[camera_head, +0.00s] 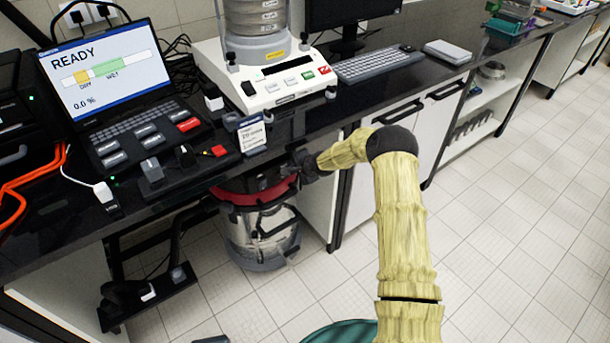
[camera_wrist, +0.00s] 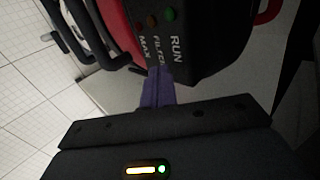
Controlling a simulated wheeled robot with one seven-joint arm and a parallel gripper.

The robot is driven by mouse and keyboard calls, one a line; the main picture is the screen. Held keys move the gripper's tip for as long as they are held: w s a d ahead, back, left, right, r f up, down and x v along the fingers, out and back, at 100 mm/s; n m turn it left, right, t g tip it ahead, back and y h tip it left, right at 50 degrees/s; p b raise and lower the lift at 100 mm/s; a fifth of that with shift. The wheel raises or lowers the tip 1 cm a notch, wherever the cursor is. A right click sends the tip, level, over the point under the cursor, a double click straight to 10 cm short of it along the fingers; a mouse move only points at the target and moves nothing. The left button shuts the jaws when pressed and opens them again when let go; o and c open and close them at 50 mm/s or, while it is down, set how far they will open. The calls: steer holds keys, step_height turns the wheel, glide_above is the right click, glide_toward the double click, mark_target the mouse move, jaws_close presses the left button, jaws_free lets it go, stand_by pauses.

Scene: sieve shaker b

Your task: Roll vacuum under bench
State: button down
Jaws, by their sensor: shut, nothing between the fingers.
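The vacuum (camera_head: 262,237) stands upright on the floor at the bench's front, in the open bay left of the white cabinet. It has a clear-grey drum, a red band and a dark head. The bench top hides part of its head. In the wrist view its dark head (camera_wrist: 215,42) fills the upper middle, with RUN, FILTER and MAX labels beside small lights. My gripper (camera_wrist: 157,74) is shut and empty, its purple fingers pointing at the label panel. The fingertips are at or very near the head; I cannot tell if they touch. In the head view my gripper (camera_head: 296,166) is mostly hidden.
The black bench top (camera_head: 330,110) overhangs the bay. It carries a laptop (camera_head: 100,75), a sieve shaker (camera_head: 265,75) and a keyboard (camera_head: 378,64). A low dark pedal-like unit (camera_head: 150,295) sits left of the vacuum. Tiled floor (camera_head: 500,250) is clear on the right.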

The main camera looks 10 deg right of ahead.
steer(key=shift+w+a+r, duration=0.2)
steer(key=shift+w+a, duration=0.45)
steer(key=shift+w, duration=0.15)
steer(key=shift+r, duration=0.1)
steer(key=s+d+r+p, duration=0.1)
steer(key=s+d+r, duration=0.5)
steer(key=s, duration=0.4)
steer(key=shift+r, duration=0.1)
